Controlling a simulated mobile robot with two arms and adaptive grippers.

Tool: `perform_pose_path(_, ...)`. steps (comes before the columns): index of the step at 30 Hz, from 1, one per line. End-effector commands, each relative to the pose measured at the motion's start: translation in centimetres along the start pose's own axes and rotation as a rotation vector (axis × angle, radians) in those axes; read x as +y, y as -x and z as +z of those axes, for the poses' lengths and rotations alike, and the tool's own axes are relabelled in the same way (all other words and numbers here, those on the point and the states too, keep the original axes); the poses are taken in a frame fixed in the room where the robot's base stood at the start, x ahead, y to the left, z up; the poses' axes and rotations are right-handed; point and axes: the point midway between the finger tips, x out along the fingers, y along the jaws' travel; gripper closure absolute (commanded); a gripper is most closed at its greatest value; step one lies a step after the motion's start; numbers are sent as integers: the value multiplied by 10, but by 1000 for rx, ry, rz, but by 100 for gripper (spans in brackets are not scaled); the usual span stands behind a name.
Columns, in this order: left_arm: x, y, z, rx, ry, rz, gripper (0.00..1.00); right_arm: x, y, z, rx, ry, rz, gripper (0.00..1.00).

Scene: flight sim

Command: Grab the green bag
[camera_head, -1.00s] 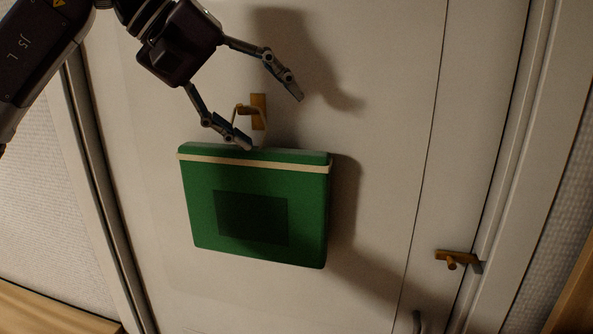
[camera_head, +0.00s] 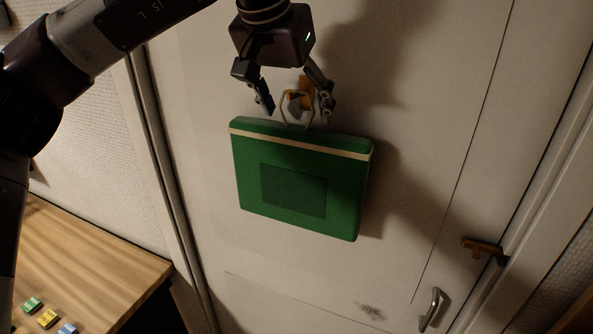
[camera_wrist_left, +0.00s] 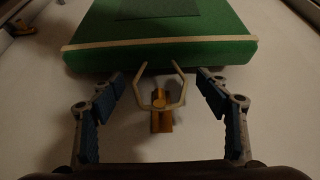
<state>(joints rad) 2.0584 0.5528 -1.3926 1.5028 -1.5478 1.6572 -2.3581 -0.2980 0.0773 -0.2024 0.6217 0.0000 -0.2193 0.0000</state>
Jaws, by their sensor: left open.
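The green bag (camera_head: 250,180) has a cream band near its top and a darker rectangle on its front. It hangs against a pale door by a cream handle loop (camera_head: 284,106) on a brass hook (camera_head: 305,92). My left gripper (camera_head: 298,112) is open just above the bag, its fingers on either side of the handle. In the left wrist view, the bag (camera_wrist_left: 200,52) is at the top. The handle (camera_wrist_left: 181,88) and hook (camera_wrist_left: 161,122) lie between the open fingers (camera_wrist_left: 160,78), with gaps on both sides. My right gripper is not in view.
The pale door (camera_head: 420,180) fills most of the view. A brass latch (camera_head: 482,247) and a metal pull handle (camera_head: 431,308) are at lower right. A wooden table (camera_head: 90,250) with several small coloured blocks (camera_head: 47,318) is at lower left.

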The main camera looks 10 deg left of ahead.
Motion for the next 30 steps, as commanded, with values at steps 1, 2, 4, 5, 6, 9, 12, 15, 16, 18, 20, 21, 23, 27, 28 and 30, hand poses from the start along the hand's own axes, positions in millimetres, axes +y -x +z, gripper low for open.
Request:
perform_pose_path(1,0,-3,0,-1,1,-1,31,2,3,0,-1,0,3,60)
perform_pose_path(2,0,-4,0,-1,1,0,31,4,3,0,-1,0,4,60)
perform_pose_path(4,0,-6,0,0,2,0,31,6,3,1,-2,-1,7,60)
perform_pose_path(5,0,-6,0,1,2,0,31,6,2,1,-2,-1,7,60)
perform_pose_path(6,0,-6,0,1,2,0,31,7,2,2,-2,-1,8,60)
perform_pose_path(9,0,-6,0,1,2,0,32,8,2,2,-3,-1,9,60)
perform_pose_path(12,0,-6,0,1,2,1,43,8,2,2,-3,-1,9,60)
perform_pose_path(15,0,-6,0,1,2,1,54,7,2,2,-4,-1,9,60)
perform_pose_path(16,0,-6,0,1,2,1,57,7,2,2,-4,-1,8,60)
perform_pose_path(18,0,-6,0,1,2,1,65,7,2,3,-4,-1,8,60)
perform_pose_path(20,0,-6,0,1,2,1,72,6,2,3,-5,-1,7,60)
perform_pose_path(21,0,-6,0,1,2,1,76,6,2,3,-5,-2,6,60)
perform_pose_path(23,0,-6,0,1,2,1,83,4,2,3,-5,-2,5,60)
perform_pose_path(27,0,-6,0,1,2,1,98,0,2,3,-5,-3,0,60)
perform_pose_path(28,0,-6,0,1,2,1,100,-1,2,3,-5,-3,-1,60)
perform_pose_path(30,0,-5,-1,4,2,2,100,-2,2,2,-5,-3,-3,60)
